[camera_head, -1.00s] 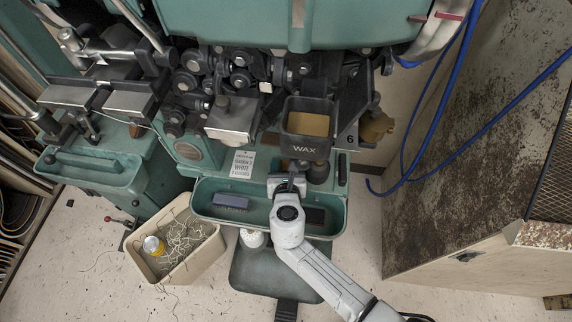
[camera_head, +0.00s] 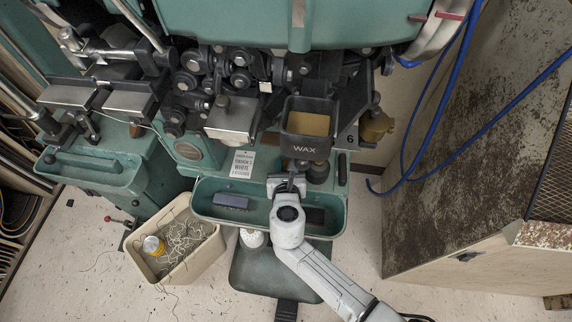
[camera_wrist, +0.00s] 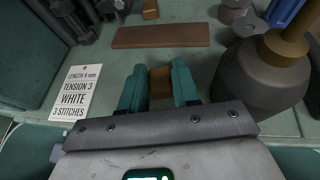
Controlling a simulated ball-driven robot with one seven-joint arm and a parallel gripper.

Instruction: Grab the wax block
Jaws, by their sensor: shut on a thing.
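A small brown block, which I take to be the wax block (camera_wrist: 160,80), sits between the two teal fingers of my gripper (camera_wrist: 159,86) in the wrist view. The fingers are shut on its left and right sides. Its lower part is hidden by the gripper body. In the head view my gripper (camera_head: 289,184) is over the back edge of the green tray, below the black pot marked WAX (camera_head: 305,150). The block cannot be made out in that view.
The wrist view shows a flat brown strip (camera_wrist: 160,36), another small brown block (camera_wrist: 150,9), a white card (camera_wrist: 77,91) and a dark rounded pot (camera_wrist: 255,80) close right. The head view shows the green tray (camera_head: 263,215), a grey-blue block (camera_head: 231,201) and a thread bin (camera_head: 185,276).

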